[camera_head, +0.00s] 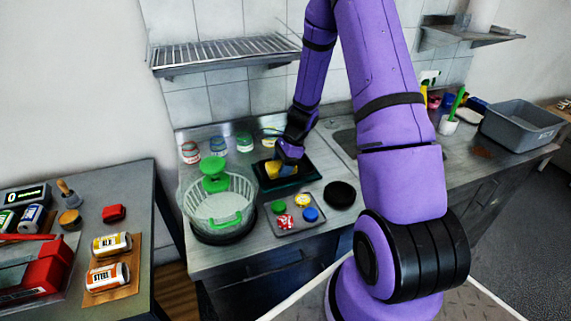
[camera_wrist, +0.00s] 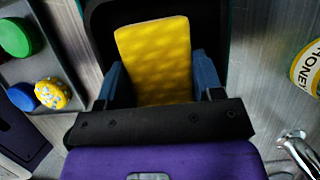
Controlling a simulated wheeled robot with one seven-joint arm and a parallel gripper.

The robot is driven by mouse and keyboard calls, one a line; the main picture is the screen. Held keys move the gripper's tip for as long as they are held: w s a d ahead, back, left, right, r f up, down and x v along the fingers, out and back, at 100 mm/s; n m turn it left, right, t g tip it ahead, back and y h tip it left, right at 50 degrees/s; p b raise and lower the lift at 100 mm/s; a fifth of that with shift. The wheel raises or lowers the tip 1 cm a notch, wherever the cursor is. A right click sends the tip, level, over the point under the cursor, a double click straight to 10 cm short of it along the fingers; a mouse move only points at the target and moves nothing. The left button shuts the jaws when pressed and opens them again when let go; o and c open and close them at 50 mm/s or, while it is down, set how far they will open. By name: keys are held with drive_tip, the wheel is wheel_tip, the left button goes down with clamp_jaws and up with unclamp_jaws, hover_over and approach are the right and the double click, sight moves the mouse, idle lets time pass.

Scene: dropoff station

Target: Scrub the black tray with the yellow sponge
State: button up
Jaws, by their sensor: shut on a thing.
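The yellow sponge (camera_wrist: 155,55) is between the two blue fingers of my gripper (camera_wrist: 160,85) in the wrist view. My gripper is shut on it. In the head view the sponge (camera_head: 273,169) shows as a small yellow patch beside my gripper (camera_head: 283,160), over the black tray (camera_head: 307,174). The black tray lies on the steel counter, and its dark surface (camera_wrist: 210,25) shows behind the sponge in the wrist view. I cannot tell whether the sponge touches the tray.
A dish rack (camera_head: 218,207) with a green item stands left of the tray. A grey tray with several coloured lids (camera_head: 296,214) and a black round lid (camera_head: 340,194) lie in front. Jars stand behind. A honey jar (camera_wrist: 308,68) is at the wrist view's right. A grey bin (camera_head: 521,124) stands far right.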

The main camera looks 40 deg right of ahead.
drive_tip(key=shift+s+d, duration=0.25)
drive_tip(key=shift+d, duration=0.55)
drive_tip(key=shift+s+d, duration=0.2)
drive_tip(key=shift+d, duration=0.55)
drive_tip(key=shift+w+a+f, duration=0.1)
drive_tip(key=shift+w+a, duration=0.15)
drive_tip(key=shift+a, duration=0.6)
drive_tip(key=shift+w+a, duration=0.2)
drive_tip(key=shift+a, duration=0.65)
drive_tip(key=shift+r, duration=2.95)
